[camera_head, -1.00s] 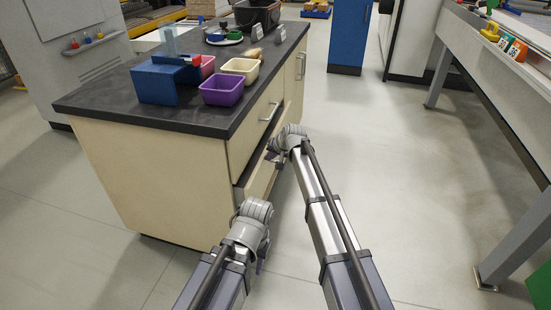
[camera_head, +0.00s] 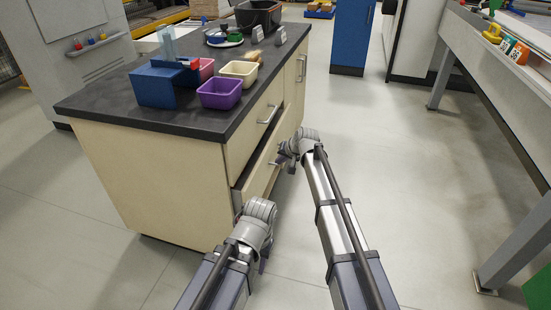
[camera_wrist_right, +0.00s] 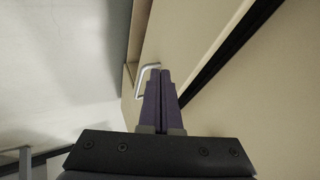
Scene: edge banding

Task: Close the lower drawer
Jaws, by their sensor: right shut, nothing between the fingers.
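The lower drawer (camera_head: 259,180) of the cream cabinet stands partly open, its front out past the cabinet face with a dark gap along its top. Its metal handle shows in the right wrist view (camera_wrist_right: 141,78). My right gripper (camera_head: 281,160) is at the drawer front by the handle. In the right wrist view its purple fingers (camera_wrist_right: 162,78) are together and empty, with the handle just left of their tips; I cannot tell whether they touch. My left gripper (camera_head: 263,264) hangs low in front of the cabinet, mostly hidden by its wrist, so its jaws cannot be read.
The dark countertop (camera_head: 95,98) holds a blue box (camera_head: 155,86), a purple bin (camera_head: 220,93) and a cream bin (camera_head: 240,71). The upper drawer (camera_head: 250,130) is shut. A grey workbench (camera_head: 500,75) stands at the right. The floor between is clear.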

